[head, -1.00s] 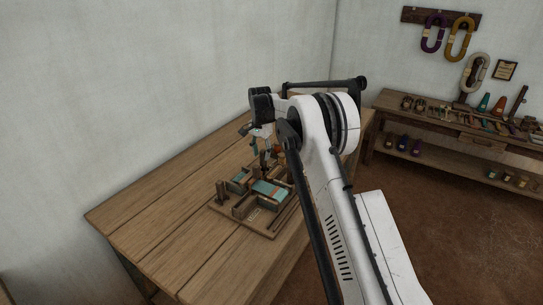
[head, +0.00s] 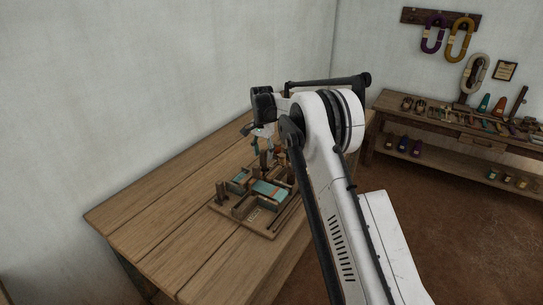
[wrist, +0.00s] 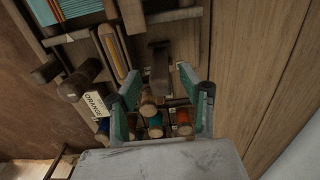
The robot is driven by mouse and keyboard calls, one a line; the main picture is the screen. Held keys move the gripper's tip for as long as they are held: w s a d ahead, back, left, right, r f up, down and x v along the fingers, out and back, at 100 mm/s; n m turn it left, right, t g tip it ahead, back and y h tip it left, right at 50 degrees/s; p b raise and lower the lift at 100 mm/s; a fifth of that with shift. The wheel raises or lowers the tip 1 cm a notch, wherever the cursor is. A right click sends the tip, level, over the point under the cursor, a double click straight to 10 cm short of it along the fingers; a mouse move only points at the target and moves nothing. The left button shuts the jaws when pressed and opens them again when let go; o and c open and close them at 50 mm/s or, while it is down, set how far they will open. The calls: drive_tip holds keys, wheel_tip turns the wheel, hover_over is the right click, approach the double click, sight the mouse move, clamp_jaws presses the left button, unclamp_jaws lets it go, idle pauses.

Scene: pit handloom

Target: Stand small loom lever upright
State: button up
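The small loom (head: 256,232) is a wooden base with teal-threaded parts on the table. In the wrist view, a short dark wooden piece (wrist: 159,68) stands out near the loom's edge, just beyond the fingertips; it may be the small lever, but I cannot tell for sure. My gripper (wrist: 161,88) is open, its teal-padded fingers apart with a clear gap. A round wooden peg end (wrist: 148,104) shows between the fingers, with no visible grip on it. In the head view my gripper (head: 262,132) hangs over the loom's far end, partly hidden by my arm.
Several bobbins, one orange (wrist: 183,121), lie between and below the fingers. The wooden table (head: 165,215) is clear in front and left. A tool bench (head: 450,130) stands at the far right.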

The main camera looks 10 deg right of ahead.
drive_tip(key=shift+r+p, duration=0.85)
drive_tip(key=shift+r, duration=2.2)
drive_tip(key=shift+r, duration=0.15)
drive_tip(key=s+r+n+t+b, duration=0.1)
drive_tip(key=s+r+n+t, duration=0.1)
drive_tip(key=s+r, duration=0.9)
drive_tip(key=s+r+n+t+b, duration=0.1)
drive_tip(key=s+r+n+t, duration=0.1)
drive_tip(key=s+r, duration=0.95)
drive_tip(key=s+f+n+t, duration=0.1)
drive_tip(key=s+f, duration=0.3)
drive_tip(key=s, duration=0.6)
drive_tip(key=s+f+n+t, duration=0.1)
drive_tip(key=s+f+n, duration=0.1)
drive_tip(key=s, duration=0.9)
drive_tip(key=s+d+f+n+t+b, duration=0.1)
drive_tip(key=s+f, duration=0.4)
drive_tip(key=s, duration=0.5)
drive_tip(key=shift+s+f+n, duration=0.15)
drive_tip(key=shift+f+n, duration=0.15)
drive_tip(key=shift+n, duration=0.2)
